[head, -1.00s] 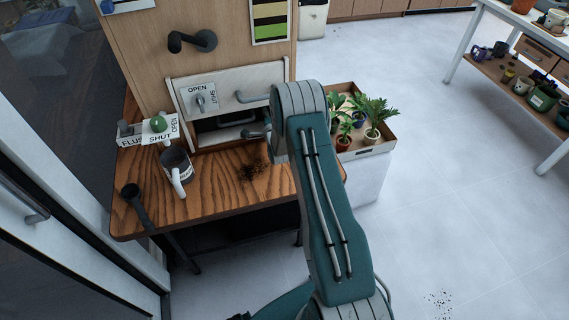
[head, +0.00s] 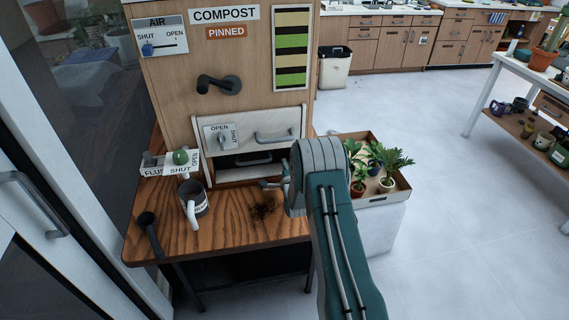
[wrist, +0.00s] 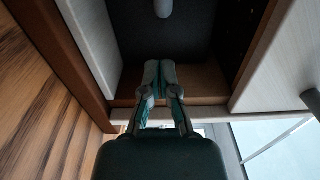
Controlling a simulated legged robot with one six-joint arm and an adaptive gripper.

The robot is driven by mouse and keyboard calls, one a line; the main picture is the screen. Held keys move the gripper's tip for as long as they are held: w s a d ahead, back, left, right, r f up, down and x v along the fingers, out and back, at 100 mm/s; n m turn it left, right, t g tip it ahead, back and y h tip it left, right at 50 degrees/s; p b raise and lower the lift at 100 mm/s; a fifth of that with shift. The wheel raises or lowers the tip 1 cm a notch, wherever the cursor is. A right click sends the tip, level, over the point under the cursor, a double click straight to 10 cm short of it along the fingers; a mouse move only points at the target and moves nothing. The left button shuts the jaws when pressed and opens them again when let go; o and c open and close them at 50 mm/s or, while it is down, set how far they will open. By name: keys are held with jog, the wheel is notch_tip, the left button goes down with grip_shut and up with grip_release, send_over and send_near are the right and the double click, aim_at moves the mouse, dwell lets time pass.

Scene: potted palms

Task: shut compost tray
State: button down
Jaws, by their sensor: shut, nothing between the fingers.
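The wooden compost cabinet (head: 178,90) stands on a wood-grained table. Its pale front panel (head: 285,122) carries a bar handle (head: 277,137) and an OPEN/SHUT knob (head: 222,139). Below the panel is a dark opening (head: 228,164) with a grey handle (head: 253,160) inside, seemingly on the compost tray; how far the tray sits out is unclear. My gripper (head: 265,184) is low at the opening's right side, partly hidden by my arm. In the wrist view my gripper (wrist: 160,70) is shut and empty, pointing into the opening, apart from the inner handle (wrist: 163,8).
A mug (head: 194,200), a FLUSH/SHUT control with a green knob (head: 181,157) and a black scoop (head: 147,222) are at the left. A tray of potted plants (head: 392,198) stands right of my arm.

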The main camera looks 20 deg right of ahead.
jog(key=v, duration=0.9)
jog(key=shift+d, duration=0.1)
jog(key=s+a+r+n+g+y, duration=0.1)
jog(key=s+a+r+n+g, duration=0.15)
jog(key=r, duration=0.45)
jog(key=s+a+r+n+g+y, duration=0.1)
jog(key=s+a+r+n, duration=0.2)
jog(key=r, duration=0.4)
jog(key=s+a+r+n+g, duration=0.1)
jog(key=a+r+n+g, duration=0.1)
jog(key=r+n, duration=0.3)
jog(key=s+a+r+n+g, duration=0.2)
jog(key=s+r+n, duration=0.1)
jog(key=s, duration=0.7)
jog(key=s+a+r+n+g+y, duration=0.1)
jog(key=s+a+r+n+g, duration=0.1)
jog(key=s, duration=0.7)
jog(key=s+a+r+n+g, duration=0.2)
jog(key=s+n, duration=0.3)
jog(key=s, duration=0.5)
jog(key=shift+s+a+r+y, duration=0.3)
jog(key=shift+a+r+y, duration=0.1)
jog(key=shift+a+r, duration=0.35)
jog(key=shift+d+r+g, duration=0.1)
jog(key=shift+g, duration=0.15)
